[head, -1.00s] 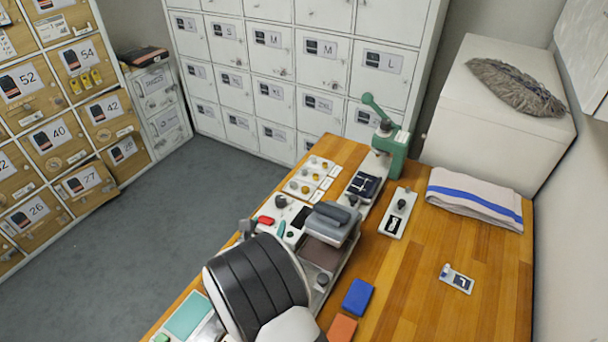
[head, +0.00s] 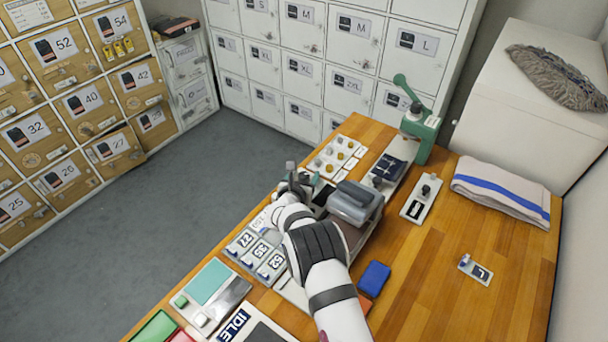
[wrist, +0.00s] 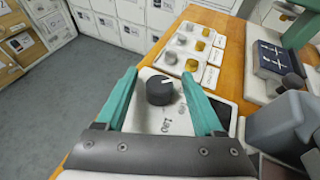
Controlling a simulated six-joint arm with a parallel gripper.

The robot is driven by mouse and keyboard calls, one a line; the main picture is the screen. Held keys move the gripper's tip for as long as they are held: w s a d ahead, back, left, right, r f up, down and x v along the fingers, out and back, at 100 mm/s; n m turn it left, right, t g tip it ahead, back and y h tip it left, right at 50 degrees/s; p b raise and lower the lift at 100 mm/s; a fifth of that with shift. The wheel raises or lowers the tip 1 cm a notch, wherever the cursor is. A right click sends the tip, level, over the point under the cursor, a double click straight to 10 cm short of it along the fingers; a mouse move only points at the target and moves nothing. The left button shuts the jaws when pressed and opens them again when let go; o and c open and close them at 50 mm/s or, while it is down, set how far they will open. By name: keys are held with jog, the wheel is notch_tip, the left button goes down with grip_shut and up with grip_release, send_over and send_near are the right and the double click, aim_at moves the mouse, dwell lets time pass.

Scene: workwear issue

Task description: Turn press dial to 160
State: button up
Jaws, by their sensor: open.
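The press dial (wrist: 160,91), a dark grey round knob with a white pointer line, stands on a pale control panel (wrist: 148,120) in the wrist view. Printed numbers show near the dial, tilted and hard to read. My gripper (wrist: 159,74) is open, with one teal finger on each side of the dial; I cannot tell whether either touches it. In the head view my gripper (head: 292,180) is at the panel beside the grey heat press (head: 355,202), and my arm hides much of the panel.
The press body (wrist: 280,122) stands close on the right in the wrist view. A tray of small round pieces (head: 335,155) lies behind the panel. A green hand press (head: 420,130) stands farther back. The right of the wooden table (head: 430,270) has free room.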

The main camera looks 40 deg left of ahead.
grip_shut()
jog(key=shift+a+r+m+t+h, duration=0.1)
jog(key=shift+m+t+h, duration=0.4)
jog(key=shift+m+h, duration=1.8)
jog(key=shift+h, duration=0.3)
grip_release()
jog(key=v, duration=1.5)
jog(key=shift+s, duration=0.4)
